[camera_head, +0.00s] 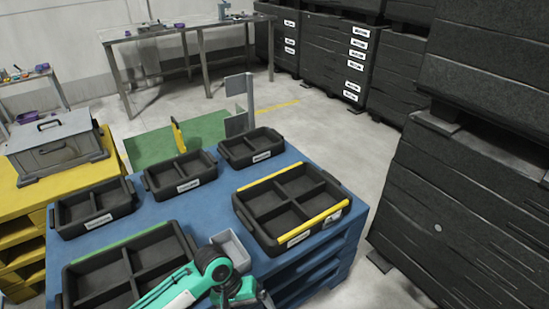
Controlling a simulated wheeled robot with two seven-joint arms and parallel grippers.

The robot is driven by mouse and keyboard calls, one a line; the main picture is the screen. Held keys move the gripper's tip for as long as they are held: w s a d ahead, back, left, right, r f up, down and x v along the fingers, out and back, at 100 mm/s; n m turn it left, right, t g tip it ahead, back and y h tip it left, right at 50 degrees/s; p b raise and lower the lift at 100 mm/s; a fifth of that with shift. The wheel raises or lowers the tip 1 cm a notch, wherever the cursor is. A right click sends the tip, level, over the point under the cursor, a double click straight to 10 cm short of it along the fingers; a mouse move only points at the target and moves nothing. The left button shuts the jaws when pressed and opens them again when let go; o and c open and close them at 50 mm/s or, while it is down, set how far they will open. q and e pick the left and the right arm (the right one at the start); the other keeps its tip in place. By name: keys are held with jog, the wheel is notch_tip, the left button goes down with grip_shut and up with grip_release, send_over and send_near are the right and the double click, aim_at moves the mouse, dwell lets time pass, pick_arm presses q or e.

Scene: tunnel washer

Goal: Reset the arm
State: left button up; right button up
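A white and teal arm of mine (205,277) shows at the bottom middle. It comes in from the lower left and bends at a dark round joint, above the front of the blue table (215,210). Its lower parts are cut off by the bottom edge, and no gripper fingers can be made out. My other arm does not show. I cannot tell whether anything is held.
Small black trays (95,218) stand along the back of the blue table. Larger divided trays stand in front, one with yellow edges (330,212), one with a green edge (128,244). A grey bin (236,248) is close behind my arm. Black stacked crates (470,215) stand right.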

pick_arm(q)
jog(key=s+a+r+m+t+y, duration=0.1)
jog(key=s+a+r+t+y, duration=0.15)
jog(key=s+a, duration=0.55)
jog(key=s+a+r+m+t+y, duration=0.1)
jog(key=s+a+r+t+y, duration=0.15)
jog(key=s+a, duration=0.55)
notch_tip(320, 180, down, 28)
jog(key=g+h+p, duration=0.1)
jog(key=p, duration=0.2)
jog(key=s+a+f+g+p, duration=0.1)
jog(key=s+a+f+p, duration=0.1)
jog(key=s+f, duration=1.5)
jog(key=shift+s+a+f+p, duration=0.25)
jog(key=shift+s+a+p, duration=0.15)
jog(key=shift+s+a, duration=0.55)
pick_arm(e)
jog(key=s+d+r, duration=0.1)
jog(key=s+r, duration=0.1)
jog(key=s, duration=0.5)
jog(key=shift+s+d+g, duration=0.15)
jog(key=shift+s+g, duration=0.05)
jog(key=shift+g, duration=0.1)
